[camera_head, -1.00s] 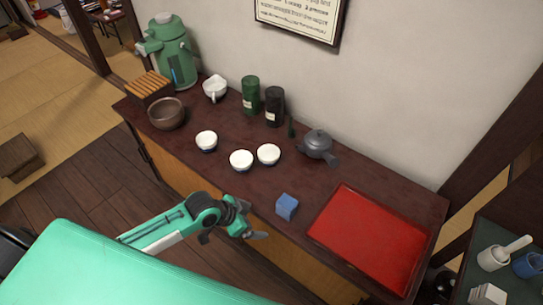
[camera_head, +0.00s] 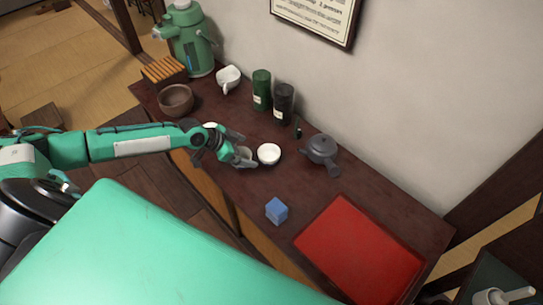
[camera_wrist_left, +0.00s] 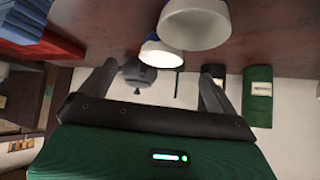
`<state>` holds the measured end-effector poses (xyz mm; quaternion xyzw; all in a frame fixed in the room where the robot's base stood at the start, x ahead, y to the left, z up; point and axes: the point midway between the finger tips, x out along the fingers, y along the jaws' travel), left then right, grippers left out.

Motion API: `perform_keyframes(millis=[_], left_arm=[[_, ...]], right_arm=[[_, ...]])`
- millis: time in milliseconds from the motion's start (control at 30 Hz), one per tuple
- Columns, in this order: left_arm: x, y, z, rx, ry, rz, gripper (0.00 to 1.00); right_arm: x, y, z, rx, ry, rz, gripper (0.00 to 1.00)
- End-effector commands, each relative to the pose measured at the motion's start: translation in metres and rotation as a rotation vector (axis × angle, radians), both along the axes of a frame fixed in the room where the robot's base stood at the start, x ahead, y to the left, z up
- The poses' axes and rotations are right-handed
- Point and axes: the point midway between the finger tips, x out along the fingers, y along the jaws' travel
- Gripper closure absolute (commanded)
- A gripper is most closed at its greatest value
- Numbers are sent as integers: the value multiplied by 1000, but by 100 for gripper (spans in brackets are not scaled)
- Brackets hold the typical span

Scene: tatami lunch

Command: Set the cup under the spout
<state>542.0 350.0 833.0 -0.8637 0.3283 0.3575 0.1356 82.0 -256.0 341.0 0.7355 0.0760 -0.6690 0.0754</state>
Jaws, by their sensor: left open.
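A green pump pot (camera_head: 192,42) with its spout near the top stands at the far left of the counter. A white cup (camera_head: 246,155) is beside my left gripper, partly covered by it; a second white cup (camera_head: 269,153) stands just right of it. A third cup (camera_head: 211,126) is mostly hidden behind my left wrist. My left gripper (camera_head: 240,147) is open and low over the counter, close to the first cup. In the left wrist view, a near white cup (camera_wrist_left: 195,24) and a farther one (camera_wrist_left: 160,53) show beyond the spread fingers. My right gripper is out of view.
A brown bowl (camera_head: 176,98), a slatted wooden box (camera_head: 164,70) and a white pitcher (camera_head: 228,79) are near the pot. Green (camera_head: 262,90) and black (camera_head: 283,103) canisters and a grey teapot (camera_head: 322,151) stand along the wall. A blue cube (camera_head: 276,211) and red tray (camera_head: 352,254) are to the right.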

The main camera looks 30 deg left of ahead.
Motion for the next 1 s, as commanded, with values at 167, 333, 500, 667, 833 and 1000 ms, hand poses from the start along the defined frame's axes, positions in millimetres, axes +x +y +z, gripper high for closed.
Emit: perform_keyframes(millis=[167,333,500,667,833,1000], left_arm=[[17,-15,-19,-2,-1,-1,6],[29,-27,-37,-2,0,-1,6],[35,-32,-45,0,0,-1,6],[42,-36,-50,0,-1,-1,6],[57,-44,-62,-1,-1,0,6],[66,-52,-77,0,0,-1,6]], right_arm=[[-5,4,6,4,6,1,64],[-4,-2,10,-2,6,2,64],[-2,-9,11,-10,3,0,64],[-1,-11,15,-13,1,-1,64],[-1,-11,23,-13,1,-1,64],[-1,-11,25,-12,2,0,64]])
